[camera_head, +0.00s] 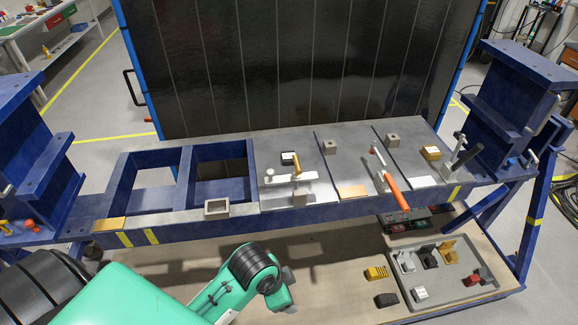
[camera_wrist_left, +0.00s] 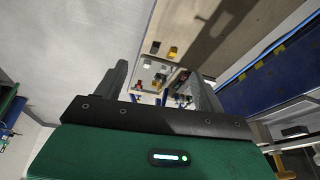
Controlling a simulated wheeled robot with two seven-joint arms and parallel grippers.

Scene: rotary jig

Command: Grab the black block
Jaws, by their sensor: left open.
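The black block (camera_head: 386,300) lies on the wooden lower shelf, just left of the grey tray and in front of a yellow block (camera_head: 376,273). In the left wrist view the black block (camera_wrist_left: 155,47) shows small, beyond the fingertips, with the yellow block (camera_wrist_left: 172,52) beside it. My left gripper (camera_wrist_left: 158,70) is open, with nothing between its fingers and apart from the block. In the head view its dark end (camera_head: 281,292) is left of the block, partly hidden by my green arm. My right gripper is not in view.
The grey tray (camera_head: 410,279) holds several small parts, including a white-faced block (camera_head: 420,294). The blue jig frame (camera_head: 340,210) runs above the shelf, with an orange-handled clamp (camera_head: 397,194) reaching over its front edge. The shelf between my left gripper and the black block looks clear.

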